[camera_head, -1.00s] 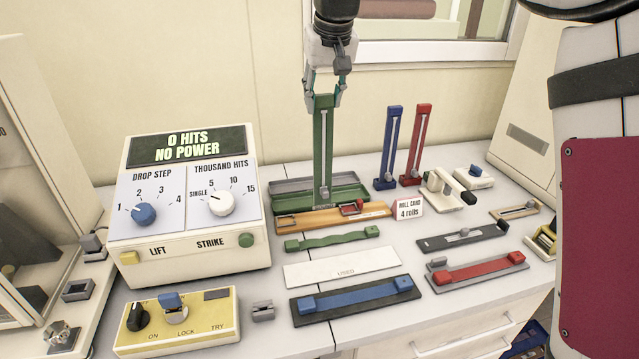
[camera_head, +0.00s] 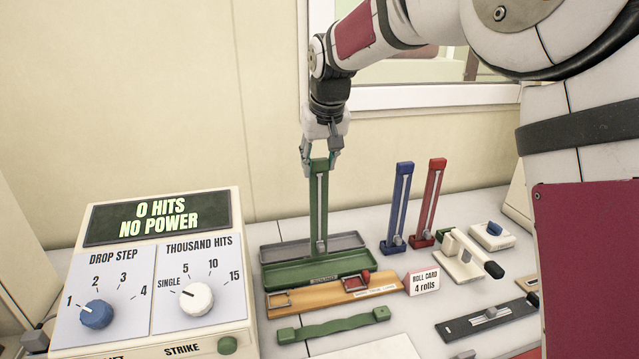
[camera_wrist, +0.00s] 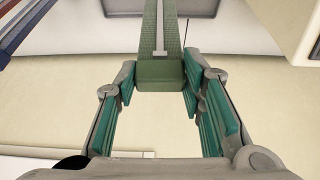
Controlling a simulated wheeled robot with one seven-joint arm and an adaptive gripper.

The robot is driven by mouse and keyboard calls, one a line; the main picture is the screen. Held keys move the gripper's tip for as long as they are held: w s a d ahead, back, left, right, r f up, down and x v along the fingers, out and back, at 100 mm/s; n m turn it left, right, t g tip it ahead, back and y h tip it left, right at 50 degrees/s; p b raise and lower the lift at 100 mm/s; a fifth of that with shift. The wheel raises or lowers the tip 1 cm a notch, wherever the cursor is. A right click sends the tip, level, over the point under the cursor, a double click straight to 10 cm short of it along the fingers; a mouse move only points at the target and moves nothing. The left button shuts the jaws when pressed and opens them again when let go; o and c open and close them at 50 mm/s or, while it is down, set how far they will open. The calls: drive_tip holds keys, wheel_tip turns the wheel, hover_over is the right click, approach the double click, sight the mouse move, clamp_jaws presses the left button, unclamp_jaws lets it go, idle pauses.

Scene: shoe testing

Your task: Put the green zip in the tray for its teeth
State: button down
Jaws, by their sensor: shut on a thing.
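The green zip (camera_head: 319,205) is a tall green strip with a pale line of teeth and a grey slider near its lower end. It stands upright in my gripper (camera_head: 320,165), which is shut on its top end. In the wrist view the teal finger pads of my gripper (camera_wrist: 160,88) sit on both sides of the green end (camera_wrist: 162,72). The tray (camera_head: 300,272) has a green front compartment and a grey back one (camera_head: 285,252). The zip's lower end shows over the line between them; I cannot tell whether it touches.
Blue (camera_head: 398,205) and red (camera_head: 430,200) zips stand upright to the right. An orange-brown board (camera_head: 310,297) and a green strap (camera_head: 335,326) lie in front of the tray. The roll card (camera_head: 423,280) and a test machine (camera_head: 150,270) stand at either side.

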sight(320, 178)
drive_tip(key=shift+f+p, duration=0.3)
drive_tip(key=shift+f, duration=1.65)
drive_tip(key=c, duration=1.1)
unclamp_jaws()
drive_tip(key=shift+f, duration=0.1)
drive_tip(key=shift+o, duration=0.2)
drive_tip(key=shift+s, duration=0.1)
drive_tip(key=b+v, duration=0.1)
drive_tip(key=v, duration=1.1)
drive_tip(key=s+d+r, duration=0.2)
drive_tip(key=s+d, duration=0.4)
drive_tip(key=s, duration=0.4)
drive_tip(key=s+d+f, duration=0.3)
drive_tip(key=s, duration=0.5)
drive_tip(key=s+d+f+m, duration=0.1)
drive_tip(key=s+d+f, duration=0.1)
drive_tip(key=s, duration=0.5)
drive_tip(key=s+d+f+m+h, duration=0.1)
drive_tip(key=s+d+f, duration=0.2)
drive_tip(key=s, duration=0.5)
drive_tip(key=shift+s+d+f+t, duration=0.3)
drive_tip(key=shift+f+t, duration=0.1)
